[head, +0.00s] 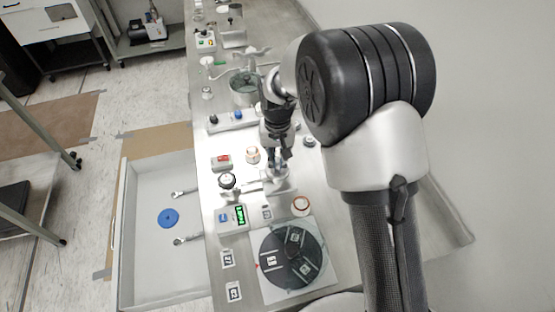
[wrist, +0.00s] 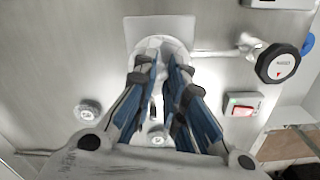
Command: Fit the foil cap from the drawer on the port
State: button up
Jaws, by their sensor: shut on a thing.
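My gripper (wrist: 161,70) points down over the port (head: 274,182), a metal fitting on a pale square base (wrist: 160,24) on the steel bench. Its two blue-and-grey fingers are shut on a silvery, faceted piece that looks like the foil cap (wrist: 152,46). The cap is at the port, in front of the base in the wrist view. The fingers hide part of it, and I cannot tell whether it is seated or just above. In the head view my gripper (head: 276,163) is small and covers the cap. The open drawer (head: 122,235) is at the left.
The drawer holds a blue disc (head: 168,218) and two wrenches. A black knob (wrist: 277,63) and a red switch (wrist: 241,109) stand close to the port.

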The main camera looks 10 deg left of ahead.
jog(key=shift+f, duration=0.55)
dwell(0.6)
jog(key=o, duration=0.8)
jog(key=shift+r, duration=0.1)
jog(key=shift+r, duration=5.95)
